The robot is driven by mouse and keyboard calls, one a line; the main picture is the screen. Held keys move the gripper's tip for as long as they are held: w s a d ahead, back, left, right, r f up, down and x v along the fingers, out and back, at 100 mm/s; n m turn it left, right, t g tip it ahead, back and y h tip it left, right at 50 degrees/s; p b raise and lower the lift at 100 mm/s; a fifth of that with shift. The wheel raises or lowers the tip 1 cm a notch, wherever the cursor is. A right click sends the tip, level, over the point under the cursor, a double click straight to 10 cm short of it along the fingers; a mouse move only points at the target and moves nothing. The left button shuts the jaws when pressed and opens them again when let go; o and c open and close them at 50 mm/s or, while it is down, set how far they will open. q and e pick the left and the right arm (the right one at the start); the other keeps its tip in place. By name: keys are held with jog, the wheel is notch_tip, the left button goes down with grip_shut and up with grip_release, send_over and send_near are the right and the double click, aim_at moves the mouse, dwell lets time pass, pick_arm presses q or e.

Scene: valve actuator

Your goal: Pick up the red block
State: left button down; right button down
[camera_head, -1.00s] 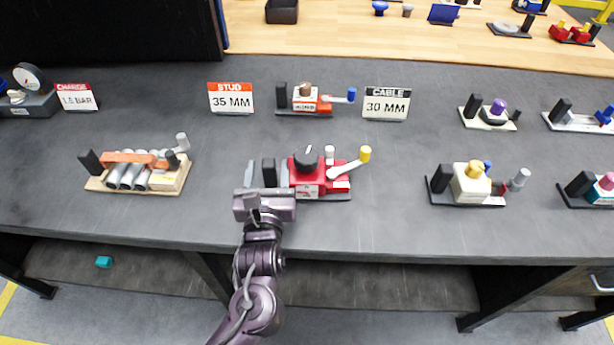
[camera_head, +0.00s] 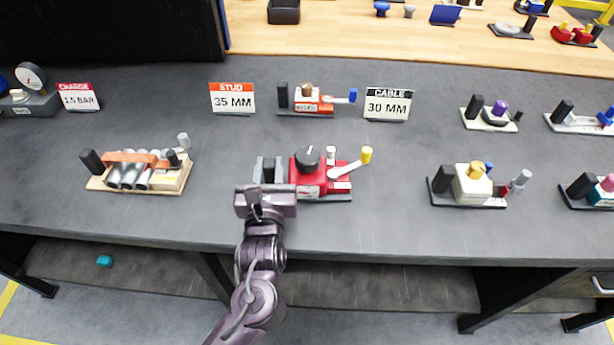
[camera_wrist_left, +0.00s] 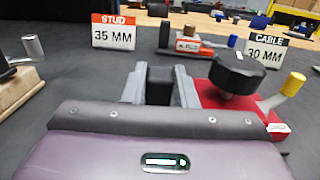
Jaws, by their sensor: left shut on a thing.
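The red block (camera_head: 308,184) has a black round knob, a pale lever with a yellow tip and a black upright post at its left end, all on a dark base plate. My left gripper (camera_head: 268,164) is shut on that black post, with one grey finger on each side. The left wrist view shows the post (camera_wrist_left: 159,86) between the two fingers (camera_wrist_left: 159,78) and the red body (camera_wrist_left: 212,98) just to their right. The block sits on the grey bench top. My right gripper is not in view.
A block with clamped pipes (camera_head: 140,172) stands to the left and a cream block (camera_head: 470,186) to the right. Behind are a "35 MM" sign (camera_head: 232,98), a small orange-red device (camera_head: 312,104) and a "30 MM" sign (camera_head: 387,104). Bare bench lies between them.

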pick_arm(q)
notch_tip(320, 180, up, 9)
jog(key=shift+f, duration=4)
jog(key=shift+f, duration=0.5)
